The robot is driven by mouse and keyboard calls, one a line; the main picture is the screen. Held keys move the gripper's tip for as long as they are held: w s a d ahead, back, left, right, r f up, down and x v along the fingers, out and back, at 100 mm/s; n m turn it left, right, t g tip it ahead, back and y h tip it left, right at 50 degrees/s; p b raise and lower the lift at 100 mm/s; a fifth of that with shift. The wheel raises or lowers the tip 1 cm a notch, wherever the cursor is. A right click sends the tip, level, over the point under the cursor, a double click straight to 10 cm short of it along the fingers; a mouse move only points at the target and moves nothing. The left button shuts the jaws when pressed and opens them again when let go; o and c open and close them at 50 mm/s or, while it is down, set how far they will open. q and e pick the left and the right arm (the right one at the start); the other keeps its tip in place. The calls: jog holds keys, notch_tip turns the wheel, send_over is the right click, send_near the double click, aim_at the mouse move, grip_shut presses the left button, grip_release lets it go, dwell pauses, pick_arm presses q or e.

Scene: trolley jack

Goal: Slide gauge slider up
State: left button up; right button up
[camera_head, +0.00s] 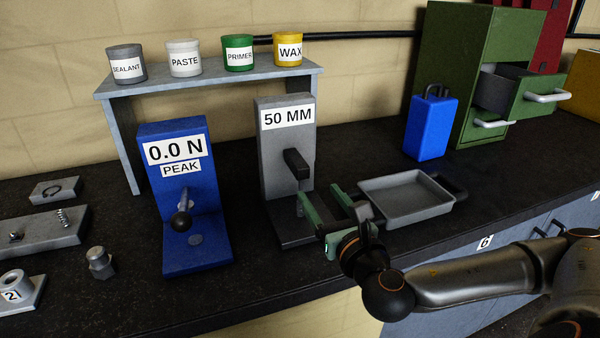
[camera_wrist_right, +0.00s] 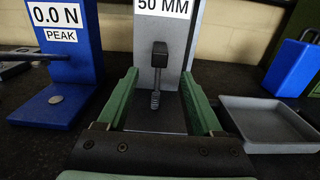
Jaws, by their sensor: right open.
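The grey gauge (camera_head: 272,150) stands upright on the dark bench and carries a "50 MM" label. Its slider (camera_head: 297,164) is a black block sticking out of the front face, below the label. In the right wrist view the slider (camera_wrist_right: 159,53) is ahead, near the middle, with a spring-like post (camera_wrist_right: 155,92) under it. My right gripper (camera_head: 322,204) is open, its green fingers pointing at the gauge, lower than the slider and just in front of it. In the right wrist view the gripper (camera_wrist_right: 160,92) shows nothing held between its fingers. My left gripper is not in view.
A blue force gauge (camera_head: 160,215) reading "0.0 N" stands left of the grey gauge. A grey tray (camera_head: 405,212) lies close to the right of my gripper. A shelf (camera_head: 205,82) with labelled jars is behind. A blue canister (camera_head: 430,128) and green cabinet (camera_head: 455,65) stand back right.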

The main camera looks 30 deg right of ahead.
aim_at(304, 172)
jog(key=b+x, duration=0.5)
jog(key=shift+w+d+r, duration=0.1)
jog(key=shift+w, duration=0.3)
jog(key=x, duration=0.3)
jog(key=shift+w, duration=0.4)
jog(key=shift+w+d, duration=0.15)
jog(key=shift+w, duration=0.45)
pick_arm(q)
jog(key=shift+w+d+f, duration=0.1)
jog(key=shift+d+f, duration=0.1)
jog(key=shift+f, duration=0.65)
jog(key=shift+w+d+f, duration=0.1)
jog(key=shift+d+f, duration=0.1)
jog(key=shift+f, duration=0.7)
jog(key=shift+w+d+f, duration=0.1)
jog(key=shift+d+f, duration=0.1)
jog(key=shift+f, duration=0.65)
pick_arm(e)
jog(key=shift+w, duration=0.1)
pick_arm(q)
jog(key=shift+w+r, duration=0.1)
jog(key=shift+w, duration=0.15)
pick_arm(e)
grip_shut()
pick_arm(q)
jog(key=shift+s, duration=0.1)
